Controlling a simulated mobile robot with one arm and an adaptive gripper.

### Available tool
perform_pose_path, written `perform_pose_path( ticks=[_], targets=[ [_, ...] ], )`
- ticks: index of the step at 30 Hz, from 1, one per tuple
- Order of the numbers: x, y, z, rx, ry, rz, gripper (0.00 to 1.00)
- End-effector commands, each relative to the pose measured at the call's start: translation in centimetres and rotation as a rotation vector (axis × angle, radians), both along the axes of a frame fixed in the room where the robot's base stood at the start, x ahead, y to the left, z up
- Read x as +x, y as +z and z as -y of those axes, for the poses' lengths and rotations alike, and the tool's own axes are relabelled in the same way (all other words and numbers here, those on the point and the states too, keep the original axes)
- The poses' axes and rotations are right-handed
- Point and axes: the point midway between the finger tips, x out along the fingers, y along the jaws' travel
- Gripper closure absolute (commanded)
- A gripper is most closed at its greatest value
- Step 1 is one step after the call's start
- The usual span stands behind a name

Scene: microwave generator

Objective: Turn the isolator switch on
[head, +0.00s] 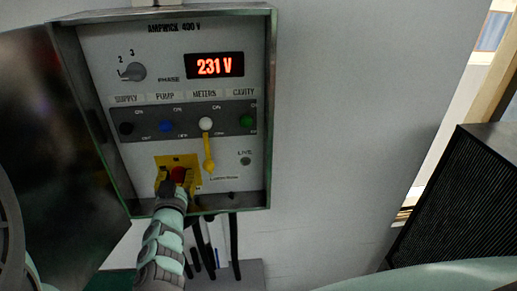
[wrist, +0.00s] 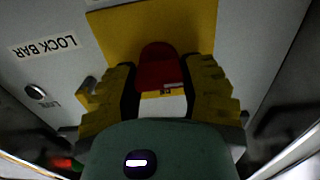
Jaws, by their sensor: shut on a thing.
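The isolator switch is a red handle (head: 178,173) on a yellow plate (head: 188,160) at the bottom of the open panel. The handle (wrist: 158,66) and the yellow plate (wrist: 112,32) also show in the wrist view. My gripper (head: 175,183) reaches up from below and covers part of the switch in the head view. In the wrist view, the yellow-padded fingers of my gripper (wrist: 163,78) are on both sides of the red handle, shut on it. The handle's marked position is too small to read.
A yellow bar (head: 209,155) hangs below the white knob, right of the switch. A dull LIVE lamp (head: 245,161) is beside it. The display (head: 215,66) reads 231 V. The cabinet door (head: 50,140) stands open left. Dark cables (head: 234,245) hang below; a black slatted box (head: 460,210) stands right.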

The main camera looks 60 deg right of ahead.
Motion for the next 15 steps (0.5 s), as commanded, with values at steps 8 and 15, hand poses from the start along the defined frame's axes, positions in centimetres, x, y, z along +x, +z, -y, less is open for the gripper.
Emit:
perform_pose_path(
  ticks=[8, 15],
  targets=[
    [-0.02, -0.13, 0.08, 0.046, 0.000, 0.051, 0.92],
    [-0.13, -0.19, 0.19, 0.154, -0.002, 0.180, 0.92]
  ],
)
